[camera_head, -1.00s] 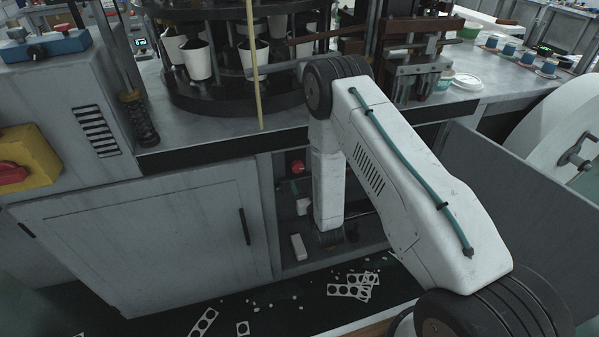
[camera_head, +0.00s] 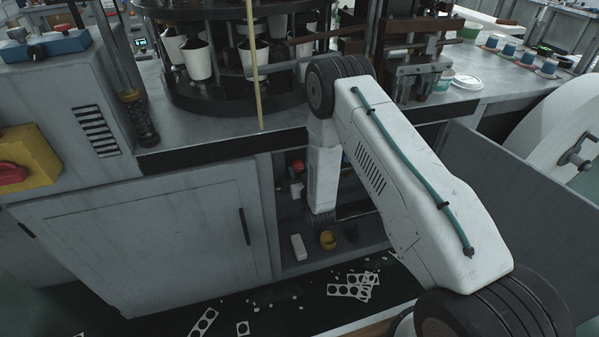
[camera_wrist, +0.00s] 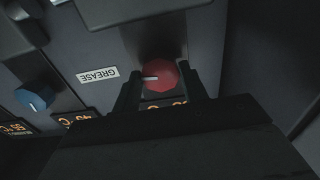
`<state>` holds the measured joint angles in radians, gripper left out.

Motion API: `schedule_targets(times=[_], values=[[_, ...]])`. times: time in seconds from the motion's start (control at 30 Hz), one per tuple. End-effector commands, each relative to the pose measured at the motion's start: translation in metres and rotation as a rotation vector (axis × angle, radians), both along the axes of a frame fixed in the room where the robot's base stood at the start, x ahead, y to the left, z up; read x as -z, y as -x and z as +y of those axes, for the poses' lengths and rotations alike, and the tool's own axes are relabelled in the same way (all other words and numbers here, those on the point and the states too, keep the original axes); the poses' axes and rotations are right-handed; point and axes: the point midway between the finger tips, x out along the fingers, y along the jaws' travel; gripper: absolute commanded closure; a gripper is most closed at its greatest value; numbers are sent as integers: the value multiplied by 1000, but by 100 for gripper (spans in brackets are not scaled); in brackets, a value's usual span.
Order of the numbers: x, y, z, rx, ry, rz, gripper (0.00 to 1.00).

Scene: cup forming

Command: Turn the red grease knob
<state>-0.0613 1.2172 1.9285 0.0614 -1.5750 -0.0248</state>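The red grease knob (camera_wrist: 162,76) is a faceted dial with a white pointer mark, which points left in the wrist view. The upside-down white GREASE label (camera_wrist: 97,74) is just left of it. My gripper (camera_wrist: 159,82) has its two dark fingers on either side of the knob, with a narrow gap showing at the left finger. The fingers look open around the knob; whether the right one touches it I cannot tell. In the head view my gripper is hidden behind my arm and the machine front.
A blue knob (camera_wrist: 35,97) and orange temperature readouts are beside the red knob. In the head view a grey cabinet door (camera_head: 150,240) stands left of the open bay. A yellow cup-like item (camera_head: 328,240) and a white block (camera_head: 298,246) lie on the bay floor.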

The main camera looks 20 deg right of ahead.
Motion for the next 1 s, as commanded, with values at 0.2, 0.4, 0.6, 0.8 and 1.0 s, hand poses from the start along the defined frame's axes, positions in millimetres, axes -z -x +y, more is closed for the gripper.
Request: schedule_targets(times=[0.2, 0.4, 0.6, 0.8, 1.0], values=[[0, 0, 0, 0, -12, 0, 80], [0, 0, 0, 0, -84, 0, 80], [0, 0, 0, 0, -226, 0, 80], [0, 0, 0, 0, -393, 0, 80], [0, 0, 0, 0, -542, 0, 80]])
